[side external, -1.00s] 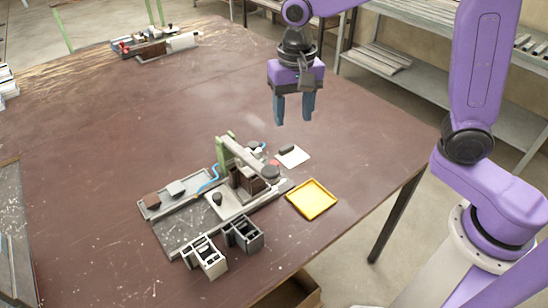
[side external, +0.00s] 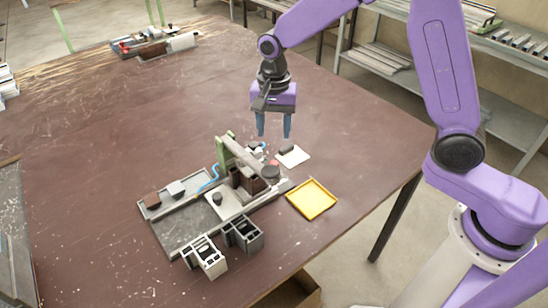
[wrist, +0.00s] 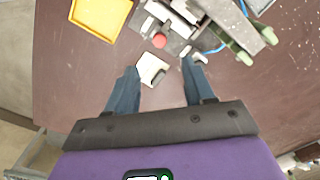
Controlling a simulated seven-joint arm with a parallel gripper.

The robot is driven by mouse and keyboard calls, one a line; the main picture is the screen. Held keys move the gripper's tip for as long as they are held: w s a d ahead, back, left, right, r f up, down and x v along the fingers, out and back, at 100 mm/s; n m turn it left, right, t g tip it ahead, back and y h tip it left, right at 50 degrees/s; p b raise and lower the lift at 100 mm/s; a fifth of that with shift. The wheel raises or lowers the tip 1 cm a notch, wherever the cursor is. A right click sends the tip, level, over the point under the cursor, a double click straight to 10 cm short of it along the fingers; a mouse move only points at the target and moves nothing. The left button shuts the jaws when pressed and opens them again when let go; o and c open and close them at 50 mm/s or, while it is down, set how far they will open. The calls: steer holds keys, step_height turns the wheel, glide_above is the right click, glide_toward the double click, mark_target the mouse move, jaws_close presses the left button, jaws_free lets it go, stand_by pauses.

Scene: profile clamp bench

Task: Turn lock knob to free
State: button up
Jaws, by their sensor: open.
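The clamp fixture (side external: 240,165) stands on the brown table, with a green upright and a grey arm. It carries a dark round knob (side external: 271,171) at its right end and another black knob (side external: 217,199) on its plate. I cannot tell which is the lock knob. My gripper (side external: 273,133) is open and empty, pointing down above the fixture's far end. In the wrist view, my gripper (wrist: 159,68) has its fingers apart, with a white card (wrist: 152,68) below between them.
A yellow tray (side external: 311,199) lies right of the fixture. Two profile blocks, one light (side external: 207,258) and one dark (side external: 243,235), stand in front. Another fixture (side external: 153,43) is at the far left. The table between is clear.

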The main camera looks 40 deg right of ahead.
mark_target(274, 163)
step_height(274, 163, down, 10)
steer(key=shift+f, duration=0.15)
stand_by(0.3)
jaws_close()
